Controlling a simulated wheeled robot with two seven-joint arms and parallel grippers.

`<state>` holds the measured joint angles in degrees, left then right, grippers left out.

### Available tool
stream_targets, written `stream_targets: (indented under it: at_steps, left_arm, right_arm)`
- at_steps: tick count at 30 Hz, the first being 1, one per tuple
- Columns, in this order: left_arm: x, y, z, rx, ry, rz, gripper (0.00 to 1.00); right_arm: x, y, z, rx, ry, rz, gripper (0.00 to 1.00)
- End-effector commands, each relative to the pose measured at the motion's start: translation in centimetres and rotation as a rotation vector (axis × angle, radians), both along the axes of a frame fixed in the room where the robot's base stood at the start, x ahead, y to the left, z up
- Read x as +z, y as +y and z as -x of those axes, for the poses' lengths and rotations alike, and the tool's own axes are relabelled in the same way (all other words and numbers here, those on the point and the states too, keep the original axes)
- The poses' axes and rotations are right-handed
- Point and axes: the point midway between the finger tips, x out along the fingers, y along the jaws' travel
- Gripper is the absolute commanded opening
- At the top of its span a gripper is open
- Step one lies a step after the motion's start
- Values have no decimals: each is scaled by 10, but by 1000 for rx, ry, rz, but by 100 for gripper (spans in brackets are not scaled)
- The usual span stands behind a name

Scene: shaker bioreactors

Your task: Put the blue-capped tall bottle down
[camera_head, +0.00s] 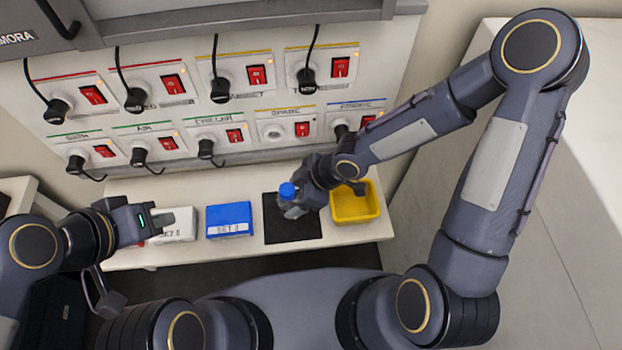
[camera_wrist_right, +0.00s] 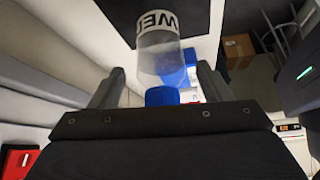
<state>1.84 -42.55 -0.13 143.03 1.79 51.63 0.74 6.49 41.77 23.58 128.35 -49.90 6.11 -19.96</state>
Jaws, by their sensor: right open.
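The blue-capped tall bottle (camera_head: 287,190) is at the black mat (camera_head: 291,235), its clear body partly hidden by my right gripper (camera_head: 300,203) in the head view. In the right wrist view the bottle (camera_wrist_right: 158,55) shows its blue cap nearest the camera and a white lettered label at its far end, toward the dark mat (camera_wrist_right: 195,14). My right gripper's open fingers are on either side of the bottle, with visible gaps. Whether its base touches the mat is hard to see. My left gripper (camera_head: 160,219) is above the white box; its jaw gap is unclear.
A white box (camera_head: 180,230) and a blue box (camera_head: 229,219) stand left of the mat on the white bench (camera_head: 130,258). A yellow bin (camera_head: 355,207) stands close on the right. A panel of sockets and red switches (camera_head: 225,95) rises behind the bench.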

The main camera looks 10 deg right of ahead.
Motion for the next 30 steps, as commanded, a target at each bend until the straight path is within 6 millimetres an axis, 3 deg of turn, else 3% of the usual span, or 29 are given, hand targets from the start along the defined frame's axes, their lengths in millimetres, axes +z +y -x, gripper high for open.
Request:
stream_targets:
  at_steps: [3,11,26,30]
  left_arm:
    - [14,0,0,0,0,0,0]
    - [34,0,0,0,0,0,0]
    - [32,0,0,0,0,0,0]
    - [32,0,0,0,0,0,0]
  right_arm:
    - [26,-15,2,-7,-1,-2,72]
    - [68,-42,8,-6,-1,0,72]
    - [85,-57,11,-12,4,17,72]
    - [91,-87,15,-132,39,125,72]
